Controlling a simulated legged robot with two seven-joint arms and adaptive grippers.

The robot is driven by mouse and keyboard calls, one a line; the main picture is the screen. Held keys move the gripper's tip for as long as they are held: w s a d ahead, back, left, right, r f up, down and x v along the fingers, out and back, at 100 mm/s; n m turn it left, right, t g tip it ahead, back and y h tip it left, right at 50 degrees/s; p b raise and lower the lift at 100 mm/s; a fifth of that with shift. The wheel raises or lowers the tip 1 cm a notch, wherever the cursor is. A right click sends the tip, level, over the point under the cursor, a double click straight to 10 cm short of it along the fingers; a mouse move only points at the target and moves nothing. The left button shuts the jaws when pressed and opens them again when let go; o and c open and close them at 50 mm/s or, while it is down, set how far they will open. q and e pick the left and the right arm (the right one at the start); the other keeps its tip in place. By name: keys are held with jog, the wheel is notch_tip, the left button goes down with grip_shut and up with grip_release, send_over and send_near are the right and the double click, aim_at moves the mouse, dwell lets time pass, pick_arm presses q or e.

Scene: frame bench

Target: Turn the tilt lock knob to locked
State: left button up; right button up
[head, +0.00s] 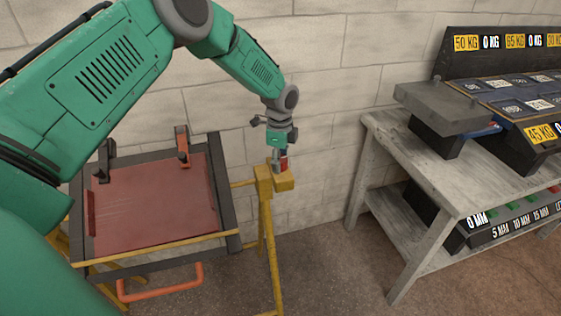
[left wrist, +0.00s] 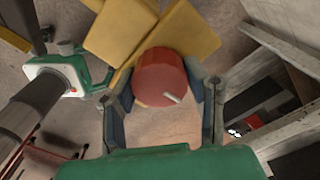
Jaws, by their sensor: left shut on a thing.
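The red tilt lock knob (left wrist: 163,75) is round, with a short pale pointer mark on its face. In the left wrist view the mark points toward the lower right. The knob sits at the yellow post head (head: 263,180) of the frame stand. My left gripper (left wrist: 166,88) has one finger on each side of the knob and is shut on it. In the head view the left gripper (head: 279,160) comes down from above onto the post head and hides most of the knob. No lock label is readable. My right gripper is not in view.
A dark tilting frame with a reddish panel (head: 155,205) and an orange handle (head: 160,286) stands left of the post. A grey bench (head: 440,180) with weight-labelled racks stands at the right. A block wall is behind. Bare floor lies between stand and bench.

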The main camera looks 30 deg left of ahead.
pick_arm(q)
jog(key=shift+w+r, duration=0.1)
jog(key=o, duration=1.2)
jog(key=shift+a, duration=0.1)
jog(key=shift+c, duration=0.2)
jog(key=shift+r, duration=0.4)
notch_tip(320, 180, up, 11)
jog(key=shift+f, duration=0.1)
